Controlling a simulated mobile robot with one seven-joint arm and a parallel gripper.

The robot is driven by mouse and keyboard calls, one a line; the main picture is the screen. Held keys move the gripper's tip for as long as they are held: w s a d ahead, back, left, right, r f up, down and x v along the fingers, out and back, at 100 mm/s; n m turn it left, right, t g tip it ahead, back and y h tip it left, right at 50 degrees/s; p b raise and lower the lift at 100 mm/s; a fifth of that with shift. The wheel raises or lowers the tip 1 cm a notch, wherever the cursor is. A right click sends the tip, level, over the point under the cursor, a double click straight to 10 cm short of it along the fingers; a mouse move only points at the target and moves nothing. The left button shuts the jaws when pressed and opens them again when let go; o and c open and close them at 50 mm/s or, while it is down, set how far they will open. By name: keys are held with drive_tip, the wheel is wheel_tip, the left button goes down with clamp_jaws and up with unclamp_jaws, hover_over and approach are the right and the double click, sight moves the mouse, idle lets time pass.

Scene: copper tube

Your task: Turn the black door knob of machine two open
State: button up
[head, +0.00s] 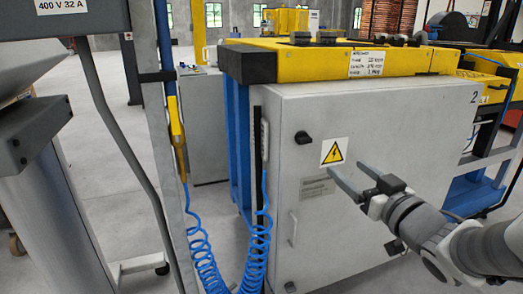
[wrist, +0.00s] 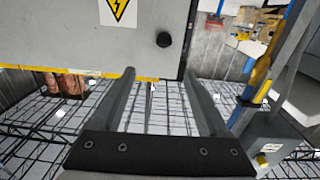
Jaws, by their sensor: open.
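The black door knob (head: 303,138) sits near the upper left corner of the grey cabinet door (head: 385,125), which bears the number 2. The door appears closed. In the wrist view the knob (wrist: 163,39) shows beyond the fingertips, roughly in line with the gap between them; that picture shows the warning sign upside down. My gripper (head: 348,168) is open and empty in front of the door, to the right of and below the knob in the head view. It also shows in the wrist view (wrist: 159,75). The fingers appear apart from the knob.
A yellow warning sign (head: 334,152) is right of the knob, and a pale handle (head: 293,228) is lower on the door. Blue coiled hoses (head: 205,262) and a grey post (head: 160,150) stand left of the cabinet. A yellow machine top (head: 335,60) lies above it.

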drive_tip(key=p, duration=0.3)
approach(307, 141)
drive_tip(key=shift+y, duration=0.3)
drive_tip(key=x, duration=0.8)
drive_tip(key=shift+w+d+f, duration=0.1)
drive_tip(key=shift+w+a, duration=0.2)
drive_tip(key=shift+w, duration=0.3)
clamp_jaws()
